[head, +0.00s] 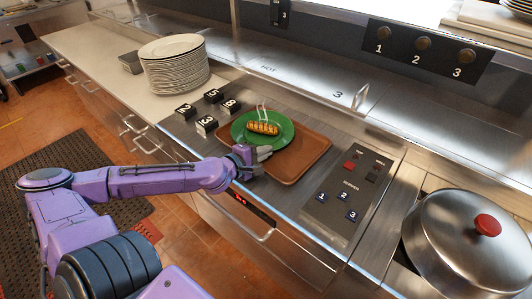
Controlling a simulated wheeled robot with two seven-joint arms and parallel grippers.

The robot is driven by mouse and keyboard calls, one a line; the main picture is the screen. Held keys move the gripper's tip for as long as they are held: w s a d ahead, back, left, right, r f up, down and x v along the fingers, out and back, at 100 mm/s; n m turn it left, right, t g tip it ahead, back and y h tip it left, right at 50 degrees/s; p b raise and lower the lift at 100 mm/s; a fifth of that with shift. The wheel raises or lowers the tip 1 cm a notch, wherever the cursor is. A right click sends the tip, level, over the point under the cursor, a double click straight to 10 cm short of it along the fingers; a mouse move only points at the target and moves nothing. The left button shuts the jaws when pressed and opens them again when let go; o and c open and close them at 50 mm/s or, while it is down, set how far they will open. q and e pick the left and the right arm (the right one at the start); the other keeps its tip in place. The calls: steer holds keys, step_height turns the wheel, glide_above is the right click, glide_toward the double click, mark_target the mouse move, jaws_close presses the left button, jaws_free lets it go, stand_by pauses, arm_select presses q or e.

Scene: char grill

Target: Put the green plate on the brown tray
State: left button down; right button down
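The green plate (284,134) is in the middle of the head view, with a browned, sausage-like food item (263,129) on it. Its right part overlaps the brown tray (303,163), and its left part extends past the tray's left side. I cannot tell whether the plate rests flat on the tray. My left gripper (262,152) is at the plate's near rim, over the tray's near left part. Its fingers are small and partly hidden, so I cannot tell whether they grip the rim. My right gripper is not in view.
Several black number blocks (206,125) stand left of the plate. A stack of white plates (174,66) is at the back left. A control panel (347,196) lies right of the tray, and a lidded pot (470,240) is at the far right.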

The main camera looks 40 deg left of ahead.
arm_select(q)
steer(key=c, duration=1.6)
jaws_free()
steer(key=shift+r, duration=0.15)
steer(key=shift+s+d+p, duration=0.1)
steer(key=shift+s+p, duration=0.1)
steer(key=shift+p, duration=0.25)
steer(key=p+v, duration=0.3)
steer(key=v, duration=0.2)
steer(key=shift+s+r, duration=0.1)
steer(key=shift+s, duration=0.1)
steer(key=v, duration=0.6)
